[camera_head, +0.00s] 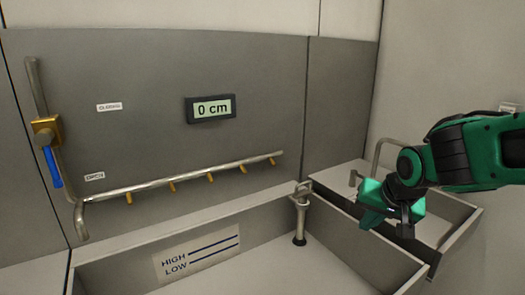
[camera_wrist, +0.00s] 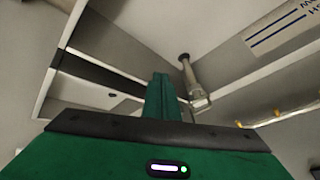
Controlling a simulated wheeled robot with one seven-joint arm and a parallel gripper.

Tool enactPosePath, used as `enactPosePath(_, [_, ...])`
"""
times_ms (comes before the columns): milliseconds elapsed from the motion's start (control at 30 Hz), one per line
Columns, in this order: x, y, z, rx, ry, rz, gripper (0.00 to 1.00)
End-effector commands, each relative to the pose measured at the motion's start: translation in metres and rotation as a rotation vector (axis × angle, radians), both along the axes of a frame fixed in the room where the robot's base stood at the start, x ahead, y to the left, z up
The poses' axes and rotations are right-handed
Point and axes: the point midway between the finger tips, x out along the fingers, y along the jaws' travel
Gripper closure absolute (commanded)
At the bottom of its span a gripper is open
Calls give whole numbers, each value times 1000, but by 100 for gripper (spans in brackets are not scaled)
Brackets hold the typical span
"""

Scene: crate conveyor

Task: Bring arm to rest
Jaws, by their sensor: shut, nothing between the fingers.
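My gripper (camera_head: 372,219) is at the right of the head view, at the end of my green and black arm. It hangs over the smaller basin at the right. In the wrist view its green fingers (camera_wrist: 160,98) stand together, shut with nothing between them. The gripper looks apart from the basin walls, though the exact gap cannot be told.
A large basin (camera_head: 110,270) with a HIGH/LOW label (camera_head: 196,252) and a standpipe (camera_head: 300,220) lies left of my gripper. A spray pipe (camera_head: 180,180), a blue-handled valve (camera_head: 52,166) and a display reading 0 cm (camera_head: 211,108) are on the back wall.

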Motion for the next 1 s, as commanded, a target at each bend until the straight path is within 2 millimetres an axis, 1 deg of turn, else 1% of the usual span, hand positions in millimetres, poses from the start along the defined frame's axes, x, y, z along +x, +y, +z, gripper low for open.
enactPosePath(33, [-19, -28, -3, -24, 43, -32, 100])
enactPosePath(67, [-31, -42, -6, -38, 74, -46, 100])
enactPosePath(100, [-49, -61, -10, -53, 118, -65, 100])
enactPosePath(167, [-79, -86, -15, -67, 185, -91, 100])
enactPosePath(200, [-100, -101, -19, -72, 233, -109, 100])
enactPosePath(267, [-132, -119, -24, -68, 302, -129, 100])
enactPosePath(300, [-153, -128, -27, -62, 347, -140, 100])
enactPosePath(333, [-168, -134, -29, -54, 377, -149, 100])
enactPosePath(400, [-200, -142, -33, -32, 442, -162, 100])
enactPosePath(500, [-234, -147, -36, 2, 508, -169, 100])
enactPosePath(600, [-253, -147, -38, 25, 546, -170, 100])
enactPosePath(667, [-257, -147, -38, 32, 555, -169, 100])
enactPosePath(1000, [-258, -147, -38, 32, 558, -168, 100])
